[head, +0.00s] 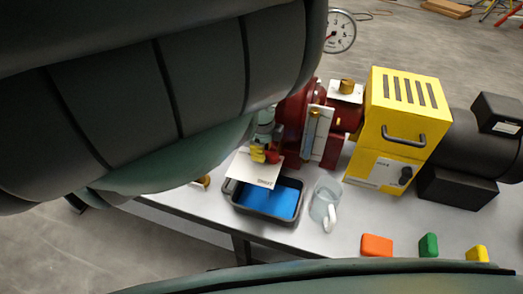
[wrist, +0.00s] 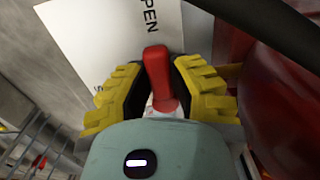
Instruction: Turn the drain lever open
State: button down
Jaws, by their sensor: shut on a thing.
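The red drain lever (wrist: 158,75) shows in the wrist view between the two yellow-and-black fingers of my gripper (wrist: 160,82). My gripper is shut on it. A white label plate (wrist: 95,45) with the letters "PEN" and an "S" lies behind the lever; part of its text is hidden. In the head view my gripper (head: 264,154) is at the front of the red press body (head: 292,118), with a bit of the red lever (head: 273,156) showing beside the yellow fingers. The white plate (head: 252,171) sits just below. My arm hides the area to the left.
A black tray with blue inside (head: 267,213) stands under the plate, with a clear jug (head: 323,203) to its right. A yellow housing (head: 402,120) and a dark motor (head: 470,150) stand further right. Orange (head: 376,245), green (head: 428,245) and yellow (head: 477,254) blocks lie at the front edge.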

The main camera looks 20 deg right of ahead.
jog(key=c, duration=0.8)
grip_release()
jog(key=shift+w+r, duration=0.15)
jog(key=shift+r, duration=2.2)
jog(key=shift+s+r, duration=0.2)
jog(key=shift+r, duration=0.55)
jog(key=shift+w+r, duration=0.1)
jog(key=shift+r, duration=0.5)
